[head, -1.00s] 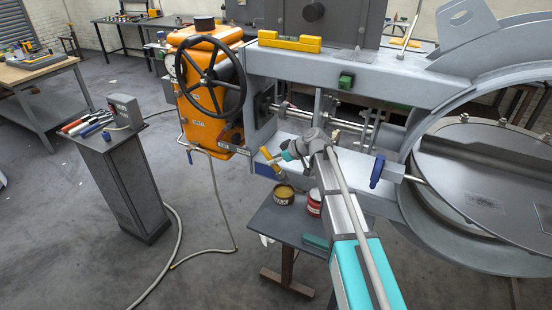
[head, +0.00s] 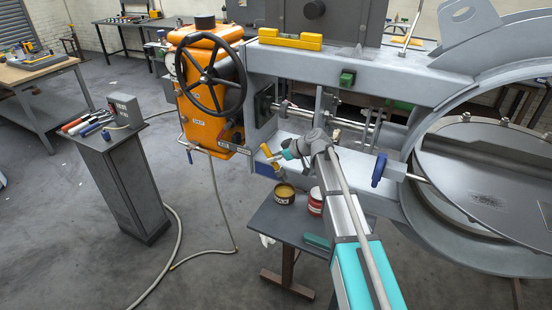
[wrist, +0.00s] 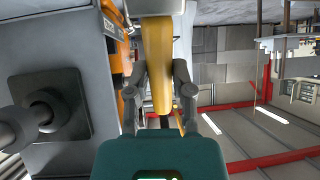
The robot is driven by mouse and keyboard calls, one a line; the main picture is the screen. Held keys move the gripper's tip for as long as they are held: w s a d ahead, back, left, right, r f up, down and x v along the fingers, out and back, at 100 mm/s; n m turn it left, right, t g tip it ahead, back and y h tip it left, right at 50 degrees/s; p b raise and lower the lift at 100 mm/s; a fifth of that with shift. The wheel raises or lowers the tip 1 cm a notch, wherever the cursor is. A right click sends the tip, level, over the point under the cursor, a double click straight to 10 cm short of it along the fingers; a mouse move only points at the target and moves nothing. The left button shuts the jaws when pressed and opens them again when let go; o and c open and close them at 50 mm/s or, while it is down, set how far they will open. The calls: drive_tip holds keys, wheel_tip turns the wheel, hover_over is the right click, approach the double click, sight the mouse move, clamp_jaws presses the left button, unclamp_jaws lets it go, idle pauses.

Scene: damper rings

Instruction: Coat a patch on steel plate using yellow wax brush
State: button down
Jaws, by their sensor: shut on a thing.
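My gripper (head: 278,157) is shut on the yellow handle of the wax brush (head: 266,150), in front of the grey frame. In the wrist view the yellow handle (wrist: 157,65) stands between my two fingers (wrist: 160,95); the bristles cannot be made out there. An open tin of yellow-brown wax (head: 284,190) stands on a small table below the gripper, and the brush is apart from it. The steel plate (head: 455,165) is the large round grey disc in the ring at the right, far from my gripper. It bears a rough dark patch (head: 487,199).
A red tin (head: 315,201) stands beside the wax tin on the small dark table (head: 265,222). An orange housing with a black handwheel (head: 209,77) is left of the gripper. A blue-handled lever (head: 379,170) juts out between gripper and plate. A tool pedestal (head: 125,180) stands at left.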

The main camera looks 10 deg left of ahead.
sight(280, 167)
drive_tip(key=shift+f+b, duration=2.05)
drive_tip(key=shift+f, duration=0.3)
drive_tip(key=shift+f+b, duration=0.5)
idle(1.2)
drive_tip(key=shift+r, duration=0.15)
drive_tip(key=shift+r+p, duration=3.4)
drive_tip(key=shift+p, duration=0.15)
